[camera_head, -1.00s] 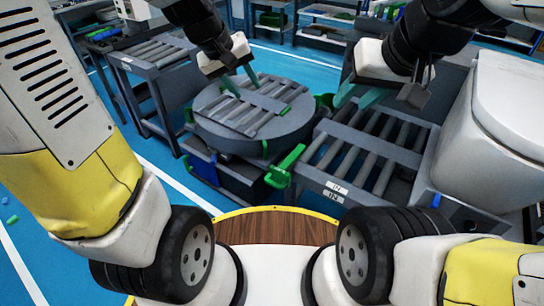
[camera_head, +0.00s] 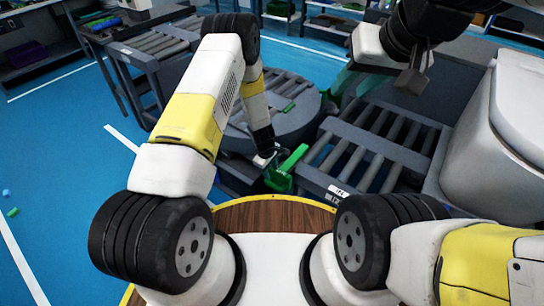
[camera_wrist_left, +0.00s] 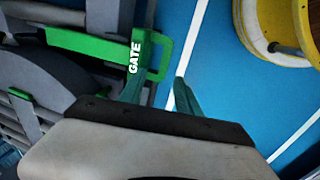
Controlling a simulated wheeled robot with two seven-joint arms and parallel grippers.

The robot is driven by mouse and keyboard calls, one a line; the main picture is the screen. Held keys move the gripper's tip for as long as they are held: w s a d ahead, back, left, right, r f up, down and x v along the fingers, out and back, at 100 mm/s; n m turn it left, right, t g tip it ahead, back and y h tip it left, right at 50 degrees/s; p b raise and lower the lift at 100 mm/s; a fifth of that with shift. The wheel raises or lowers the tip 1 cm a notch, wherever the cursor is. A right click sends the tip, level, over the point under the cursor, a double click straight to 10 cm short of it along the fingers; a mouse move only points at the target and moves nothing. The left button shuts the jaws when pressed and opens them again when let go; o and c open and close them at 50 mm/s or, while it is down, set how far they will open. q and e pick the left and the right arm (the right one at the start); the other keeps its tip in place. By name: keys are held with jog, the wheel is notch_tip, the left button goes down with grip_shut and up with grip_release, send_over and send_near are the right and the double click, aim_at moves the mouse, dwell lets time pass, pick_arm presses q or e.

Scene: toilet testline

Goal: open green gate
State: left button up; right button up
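The green gate (camera_head: 289,168) is a bright green bar at the near edge of the round roller table, beside the roller conveyor. In the left wrist view the gate (camera_wrist_left: 90,46) is a green frame lettered "GATE". My left gripper (camera_wrist_left: 162,84) is open, its two teal fingers apart. One finger overlaps the lettered end of the gate in the picture; I cannot tell if they touch. In the head view my left gripper (camera_head: 273,163) is just left of the gate, its fingers mostly hidden. My right gripper (camera_head: 350,85) is open and empty above the roller conveyor.
The round roller table (camera_head: 300,110) stands behind the gate, with a roller conveyor (camera_head: 365,145) to its right. A white toilet (camera_head: 500,130) stands at the right. Another roller conveyor (camera_head: 150,48) is at the back left. The blue floor (camera_head: 60,130) at left is clear apart from small pieces.

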aim_at(273, 185)
pick_arm(q)
jog(key=f, duration=0.9)
jog(key=shift+w+d+f, duration=0.3)
jog(key=shift+d+f, duration=0.05)
jog(key=shift+f, duration=0.05)
grip_shut()
dwell(1.0)
